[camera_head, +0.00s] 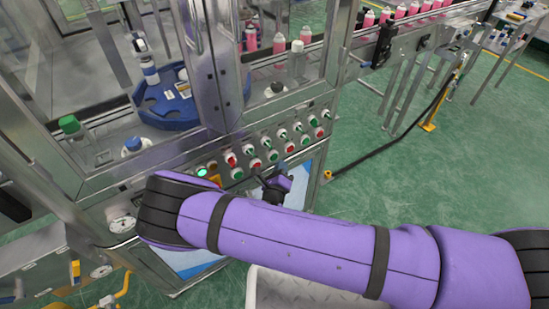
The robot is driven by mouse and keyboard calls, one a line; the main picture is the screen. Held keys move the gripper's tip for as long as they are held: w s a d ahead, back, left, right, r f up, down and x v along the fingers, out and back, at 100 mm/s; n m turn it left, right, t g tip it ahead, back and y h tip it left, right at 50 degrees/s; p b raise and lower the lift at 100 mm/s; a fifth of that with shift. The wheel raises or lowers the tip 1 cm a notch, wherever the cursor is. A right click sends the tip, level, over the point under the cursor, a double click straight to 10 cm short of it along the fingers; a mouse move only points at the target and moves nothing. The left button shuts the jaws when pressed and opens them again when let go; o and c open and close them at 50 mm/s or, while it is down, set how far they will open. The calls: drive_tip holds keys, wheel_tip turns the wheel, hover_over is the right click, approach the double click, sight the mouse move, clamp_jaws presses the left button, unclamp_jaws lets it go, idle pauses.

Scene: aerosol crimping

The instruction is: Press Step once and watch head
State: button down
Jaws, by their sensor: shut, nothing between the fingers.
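The control panel (262,150) on the front of the crimping machine carries rows of red, green and dark buttons and knobs. Their labels are too small to read, so I cannot tell which one is Step. A green light (202,172) glows at the panel's left end. My gripper (273,186) is dark, shut and empty, just in front of the panel's lower edge; my purple arm partly hides it. I cannot tell whether it touches a button. Behind the glass, a vertical metal and white assembly (149,70) stands over the blue round table (172,110); it may be the head.
Metal posts and glass doors (212,60) enclose the machine. A conveyor (400,28) with several pink cans leads off at the upper right. A black cable (385,145) crosses the green floor to a yellow-footed stand. Open floor lies at the right.

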drive_tip(key=shift+s+d, duration=0.7)
drive_tip(key=shift+s, duration=0.35)
drive_tip(key=shift+s+d, duration=0.7)
drive_tip(key=shift+s, duration=0.3)
